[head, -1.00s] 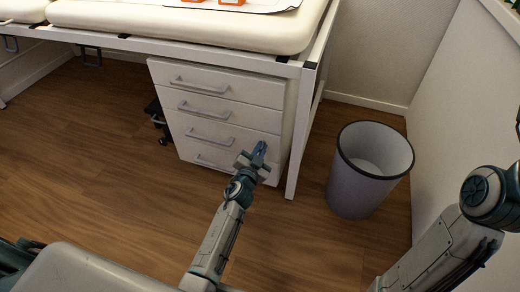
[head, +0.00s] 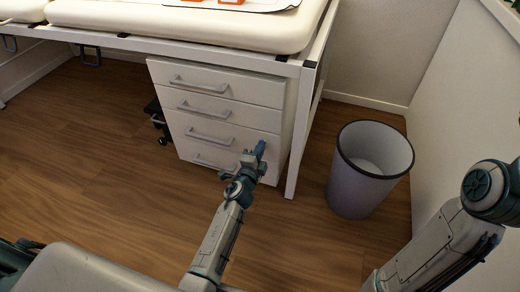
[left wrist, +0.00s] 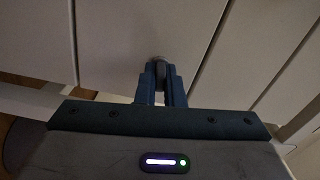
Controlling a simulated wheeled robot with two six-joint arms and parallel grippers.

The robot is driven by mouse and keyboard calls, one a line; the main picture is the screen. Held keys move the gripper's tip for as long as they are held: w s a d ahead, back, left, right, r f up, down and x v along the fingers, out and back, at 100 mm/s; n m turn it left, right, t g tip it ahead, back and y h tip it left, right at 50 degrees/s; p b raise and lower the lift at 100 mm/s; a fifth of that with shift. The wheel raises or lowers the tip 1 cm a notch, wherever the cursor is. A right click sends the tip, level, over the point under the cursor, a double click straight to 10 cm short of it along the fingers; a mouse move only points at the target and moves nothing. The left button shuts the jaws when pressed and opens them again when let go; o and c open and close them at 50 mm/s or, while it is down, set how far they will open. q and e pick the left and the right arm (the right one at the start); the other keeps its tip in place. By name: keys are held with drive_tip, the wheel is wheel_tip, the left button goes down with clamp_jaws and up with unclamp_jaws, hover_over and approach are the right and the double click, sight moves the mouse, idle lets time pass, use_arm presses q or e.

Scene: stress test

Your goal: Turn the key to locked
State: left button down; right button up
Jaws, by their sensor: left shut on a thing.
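A white drawer cabinet (head: 228,92) with several grey handles stands under the bed-like table. My left gripper (head: 260,150) is at the right side of its front, near the lower drawers. In the left wrist view, my left gripper (left wrist: 161,82) has its blue fingers closed on a small dark key (left wrist: 160,68) against the white drawer front. The key's lock and any locked mark are hidden or too small to tell. The key is hidden by the gripper in the head view. My right arm shows at the right edge of the head view, but its gripper is out of view.
A grey waste bin (head: 368,165) stands on the floor right of the cabinet. A white table leg (head: 297,140) is close to the right of my left gripper. The wooden floor (head: 100,180) at the left is clear.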

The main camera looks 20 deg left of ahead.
use_arm(q)
drive_tip(key=shift+m, duration=1)
drive_tip(key=c, duration=1.5)
unclamp_jaws()
drive_tip(key=shift+c, duration=0.2)
